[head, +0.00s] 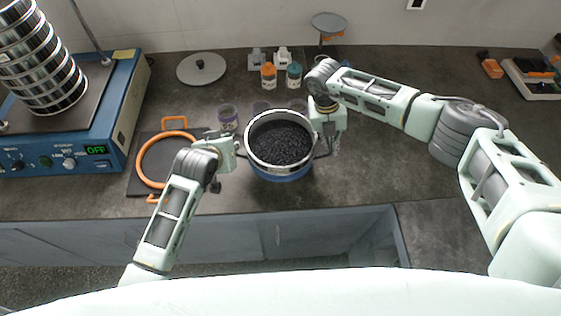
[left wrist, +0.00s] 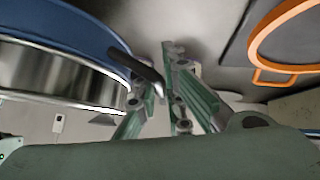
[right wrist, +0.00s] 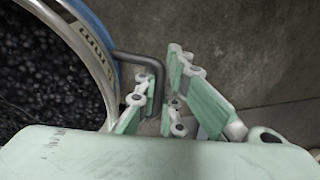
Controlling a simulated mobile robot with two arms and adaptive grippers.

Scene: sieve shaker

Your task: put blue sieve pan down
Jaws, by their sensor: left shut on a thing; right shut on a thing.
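The blue sieve pan (head: 283,177) is a round pan with a silver rim, full of black grains, near the counter's front edge in the head view. My left gripper (head: 236,148) is at its left side, shut on a dark side handle, which shows in the left wrist view (left wrist: 142,70). My right gripper (head: 322,150) is at its right side, shut on the other dark handle (right wrist: 150,65). The pan looks level. I cannot tell whether its underside touches the counter.
An orange ring (head: 146,165) on a dark mat lies left of the pan. The blue sieve shaker (head: 125,120) with a sieve stack (head: 40,65) stands at far left. A round lid (head: 201,72), small bottles (head: 268,80) and jars (head: 228,118) stand behind.

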